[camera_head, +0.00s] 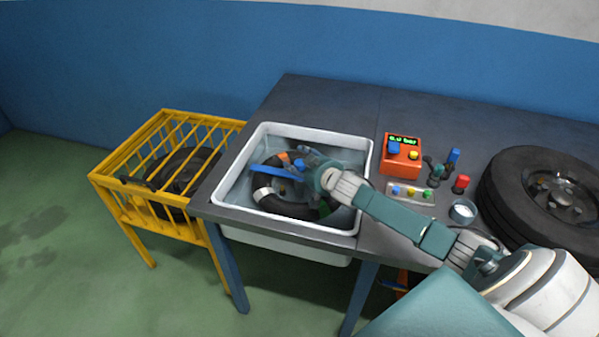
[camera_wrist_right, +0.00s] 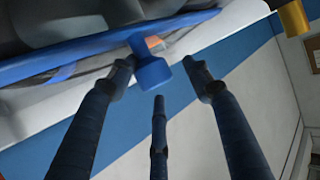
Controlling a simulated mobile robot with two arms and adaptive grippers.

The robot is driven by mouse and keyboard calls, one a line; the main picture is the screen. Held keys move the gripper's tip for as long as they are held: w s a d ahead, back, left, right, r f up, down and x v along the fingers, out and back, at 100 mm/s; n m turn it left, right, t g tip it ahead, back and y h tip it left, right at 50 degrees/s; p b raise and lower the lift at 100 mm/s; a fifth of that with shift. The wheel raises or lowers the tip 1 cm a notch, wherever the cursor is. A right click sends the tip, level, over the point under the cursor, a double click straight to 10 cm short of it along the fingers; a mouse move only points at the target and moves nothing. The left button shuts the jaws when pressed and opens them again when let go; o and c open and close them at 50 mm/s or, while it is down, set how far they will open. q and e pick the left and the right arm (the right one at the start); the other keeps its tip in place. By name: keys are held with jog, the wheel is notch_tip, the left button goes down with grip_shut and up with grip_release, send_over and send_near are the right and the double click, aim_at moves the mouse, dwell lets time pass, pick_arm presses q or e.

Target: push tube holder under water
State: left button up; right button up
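A white basin (camera_head: 228,187) of water is set into the workbench. In it lies a black ring-shaped tube (camera_head: 287,208) with grey and orange patches. A blue bar-like holder (camera_head: 272,172) lies across the tube; how deep it sits is unclear. My right gripper (camera_head: 303,168) reaches over the basin and hides part of the holder and tube. In the right wrist view, the blue holder bar (camera_wrist_right: 60,62) crosses the upper left. Its blue knob (camera_wrist_right: 152,72) shows between the spread fingers of my right gripper (camera_wrist_right: 160,78), with a gap on the right side. My left gripper is not in view.
A yellow cage (camera_head: 150,145) with a dark tyre inside stands left of the bench. Right of the basin are an orange gauge box (camera_head: 402,160), a small tray with coloured knobs (camera_head: 410,194), a cup (camera_head: 463,211) and a big wheel (camera_head: 535,195). The bench behind the basin is clear.

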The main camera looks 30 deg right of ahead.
notch_tip(320, 180, up, 4)
jog(key=shift+r, duration=0.45)
jog(key=shift+s+a+r+p, duration=0.1)
jog(key=shift+s+r+p, duration=0.15)
jog(key=shift+s+p, duration=0.35)
jog(key=p+v, duration=0.9)
jog(key=v, duration=0.2)
dwell(0.3)
jog(key=shift+s+f, duration=0.1)
